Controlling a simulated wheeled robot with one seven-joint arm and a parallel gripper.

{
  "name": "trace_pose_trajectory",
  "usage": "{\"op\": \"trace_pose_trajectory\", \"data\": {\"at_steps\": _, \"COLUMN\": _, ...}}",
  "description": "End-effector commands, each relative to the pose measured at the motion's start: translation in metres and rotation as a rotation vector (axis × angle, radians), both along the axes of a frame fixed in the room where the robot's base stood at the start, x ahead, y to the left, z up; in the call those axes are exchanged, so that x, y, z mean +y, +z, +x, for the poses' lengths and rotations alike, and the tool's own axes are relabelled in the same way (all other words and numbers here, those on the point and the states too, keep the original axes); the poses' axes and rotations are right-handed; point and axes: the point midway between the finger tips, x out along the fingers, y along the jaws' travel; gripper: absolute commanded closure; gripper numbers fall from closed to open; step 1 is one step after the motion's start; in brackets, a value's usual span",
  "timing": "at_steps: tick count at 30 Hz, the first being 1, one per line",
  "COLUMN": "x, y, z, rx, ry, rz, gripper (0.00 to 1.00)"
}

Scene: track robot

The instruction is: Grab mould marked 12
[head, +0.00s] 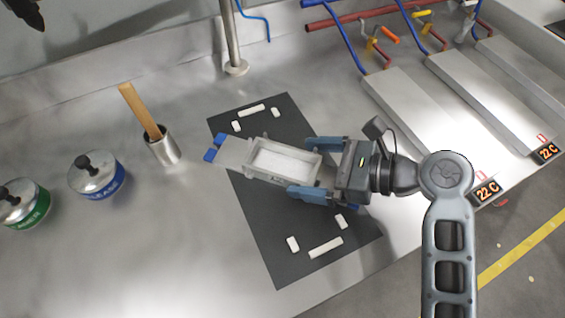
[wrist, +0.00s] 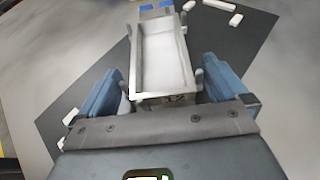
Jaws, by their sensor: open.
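A pale grey mould (head: 284,158) with a shallow rectangular cavity lies across the dark mat (head: 262,215). Blue pieces show at its left end. No number 12 can be read on it. My gripper (head: 306,168) is over the right end of the mould, with one blue finger on each side of it. The fingers are open, with gaps between them and the mould. In the wrist view the mould (wrist: 165,60) runs forward from between the two fingers (wrist: 162,98).
Small white blocks (head: 325,247) lie near both ends of the mat. A cup with a wooden stick (head: 161,147) and lidded tins (head: 97,177) stand at left. A metal post (head: 232,50) rises behind. Metal plates with 22 C displays (head: 487,190) are at right.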

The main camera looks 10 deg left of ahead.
Motion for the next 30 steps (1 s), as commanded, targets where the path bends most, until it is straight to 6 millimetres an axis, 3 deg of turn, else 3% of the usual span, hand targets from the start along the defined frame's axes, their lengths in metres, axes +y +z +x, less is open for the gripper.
{"op": "trace_pose_trajectory", "data": {"at_steps": 5, "x": -0.0001, "y": -0.0001, "z": 0.0001, "rx": 0.000, "ry": 0.000, "rz": 0.000, "gripper": 0.00}}
{"op": "trace_pose_trajectory", "data": {"at_steps": 26, "x": -0.0004, "y": 0.0013, "z": 0.0004, "rx": -0.002, "ry": -0.001, "rz": 0.002, "gripper": 0.67}}
{"op": "trace_pose_trajectory", "data": {"at_steps": 30, "x": -0.0005, "y": 0.0014, "z": 0.0004, "rx": -0.002, "ry": -0.001, "rz": 0.002, "gripper": 0.69}}
